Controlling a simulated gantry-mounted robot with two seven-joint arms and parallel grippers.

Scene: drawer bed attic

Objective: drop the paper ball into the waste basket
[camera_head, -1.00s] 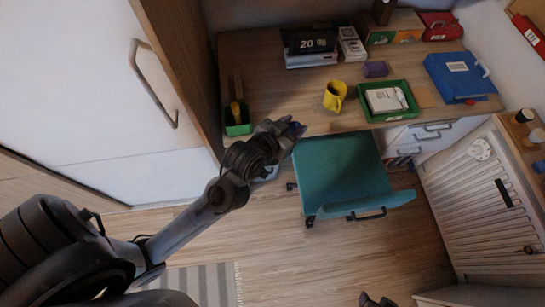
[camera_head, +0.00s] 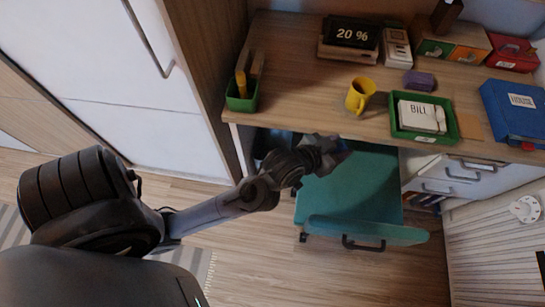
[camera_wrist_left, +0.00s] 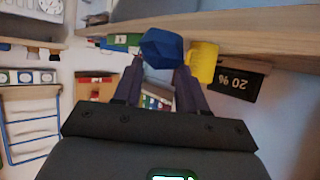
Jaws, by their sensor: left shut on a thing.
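The paper ball is a blue faceted lump (camera_wrist_left: 162,48) in the left wrist view, held between the tips of my left gripper (camera_wrist_left: 160,68). In the head view my left gripper (camera_head: 336,155) is over the desk-side end of the teal chair, just below the desk's front edge. The ball is hard to make out there. No waste basket can be clearly identified. A dark bluish shape (camera_head: 268,140) under the desk's left end is partly hidden by my arm, and I cannot tell what it is.
The wooden desk (camera_head: 300,82) carries a yellow mug (camera_head: 360,95), a green tray (camera_head: 450,128) and a green pen holder (camera_head: 242,96). The teal chair (camera_head: 350,195) stands in front. A white wardrobe (camera_head: 120,90) is at left. Wooden floor (camera_head: 290,265) is open at the front.

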